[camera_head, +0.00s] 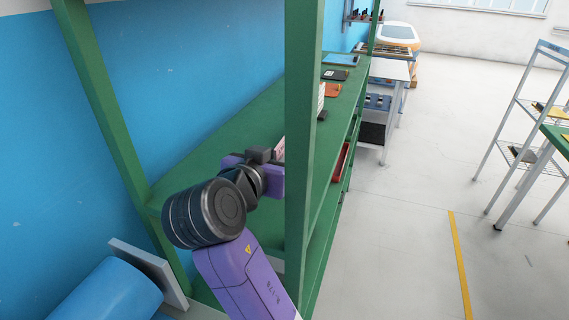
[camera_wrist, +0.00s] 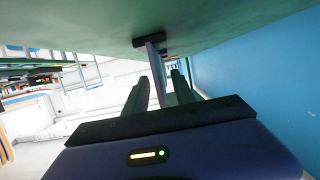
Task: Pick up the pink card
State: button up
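The pink card (camera_head: 279,149) shows as a small pinkish-white patch on the green shelf, just past my gripper in the head view. The shelf's front post and my gripper hide most of it. In the wrist view a thin pale card (camera_wrist: 156,68) is seen nearly edge-on, standing in a dark base (camera_wrist: 149,40) on the green surface. My gripper (camera_wrist: 160,78) has one finger on each side of this card. The fingers look apart, with gaps beside the card. Its pink face does not show clearly there.
The green shelf (camera_head: 218,148) has an upright post (camera_head: 303,130) close to the right of my arm. A pale card (camera_head: 321,96) stands farther along, with flat orange (camera_head: 332,90) and blue items beyond. A blue wall lies behind. Open floor is at right.

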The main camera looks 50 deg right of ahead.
jog(key=shift+x, duration=1.75)
grip_shut()
